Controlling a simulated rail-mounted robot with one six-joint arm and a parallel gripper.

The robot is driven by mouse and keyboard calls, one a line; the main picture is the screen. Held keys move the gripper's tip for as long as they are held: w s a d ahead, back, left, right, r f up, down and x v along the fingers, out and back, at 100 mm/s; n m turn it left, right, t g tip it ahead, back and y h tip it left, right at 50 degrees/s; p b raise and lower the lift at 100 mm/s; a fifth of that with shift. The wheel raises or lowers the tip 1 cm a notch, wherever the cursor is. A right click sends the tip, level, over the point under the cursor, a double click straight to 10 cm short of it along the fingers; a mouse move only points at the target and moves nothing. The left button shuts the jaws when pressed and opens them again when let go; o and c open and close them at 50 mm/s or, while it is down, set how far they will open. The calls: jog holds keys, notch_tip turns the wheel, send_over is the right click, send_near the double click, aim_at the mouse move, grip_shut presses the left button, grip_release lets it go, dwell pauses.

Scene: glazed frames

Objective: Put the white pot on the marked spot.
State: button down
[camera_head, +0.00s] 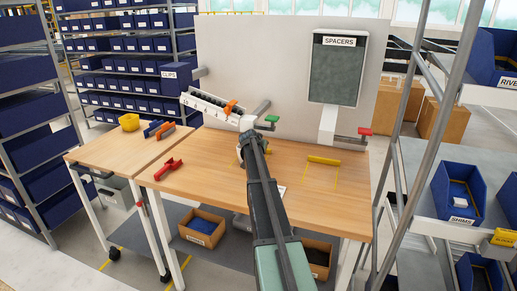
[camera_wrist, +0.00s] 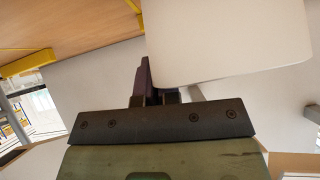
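The white pot (camera_wrist: 228,40) fills the upper right of the wrist view, close to the camera. A small pale part near the arm's end (camera_head: 239,155) in the camera_head view may belong to it. My gripper (camera_wrist: 157,80) is beside the pot's lower left edge in the wrist view. The finger parts sit close together, and the pot partly covers them, so the grip on it is hidden. The marked spot (camera_head: 320,178) is a yellow outline on the wooden table, right of my arm.
A yellow bar (camera_head: 323,160) lies at the spot's back edge. A red part (camera_head: 168,169) lies at the table's left. A sloped rail (camera_head: 210,106) and the SPACERS panel (camera_head: 336,70) stand at the back. The tabletop front left of my arm is clear.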

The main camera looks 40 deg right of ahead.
jog(key=c, duration=1.3)
grip_release()
jog(key=shift+c, duration=0.2)
jog(key=shift+r, duration=0.15)
jog(key=p+v, duration=0.7)
jog(key=v, duration=0.5)
jog(key=shift+p, duration=0.35)
jog(key=s+a+f+n+g+y, duration=0.1)
jog(key=s+a+f+n, duration=0.15)
jog(key=a, duration=0.55)
jog(key=s+a+f+n+y, duration=0.15)
jog(key=s+a, duration=0.25)
jog(key=a, duration=0.4)
jog(key=s+a+f+n+g+y, duration=0.15)
jog(key=s+a, duration=0.25)
jog(key=a, duration=0.4)
jog(key=s+a+f+n+g+y, duration=0.1)
jog(key=s+a+n+g+y, duration=0.2)
jog(key=s+a, duration=1.4)
jog(key=a+n+y, duration=0.1)
jog(key=a+n, duration=0.2)
jog(key=shift+s+f+n+y, duration=0.3)
jog(key=shift+n, duration=0.05)
